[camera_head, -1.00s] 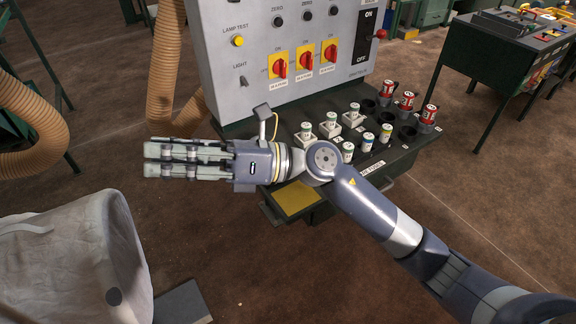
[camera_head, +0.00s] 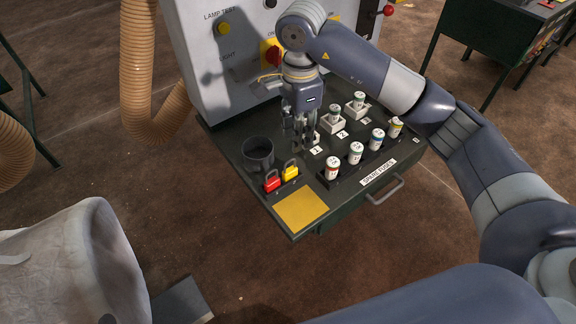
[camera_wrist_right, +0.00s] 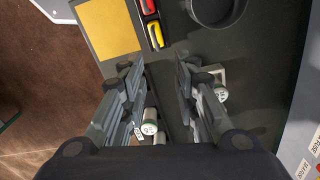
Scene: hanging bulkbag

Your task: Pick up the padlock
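Two padlocks lie side by side on the dark console shelf in the head view: a red padlock (camera_head: 271,182) and a yellow padlock (camera_head: 290,172). In the right wrist view the red padlock (camera_wrist_right: 148,6) is at the top edge, partly cut off, and the yellow padlock (camera_wrist_right: 156,35) is just below it. My right gripper (camera_head: 303,143) points down over the shelf, behind and right of the padlocks, near the white fuse holders. In the wrist view its fingers (camera_wrist_right: 160,72) are apart with nothing between them. My left gripper is not in view.
A dark round cup (camera_head: 258,152) stands behind the padlocks. A yellow square (camera_head: 301,208) is in front of them. Several fuses, including one red-topped fuse (camera_head: 333,168), stand to the right. The grey control panel (camera_head: 195,60) rises behind. A white bulk bag (camera_head: 75,265) is at lower left.

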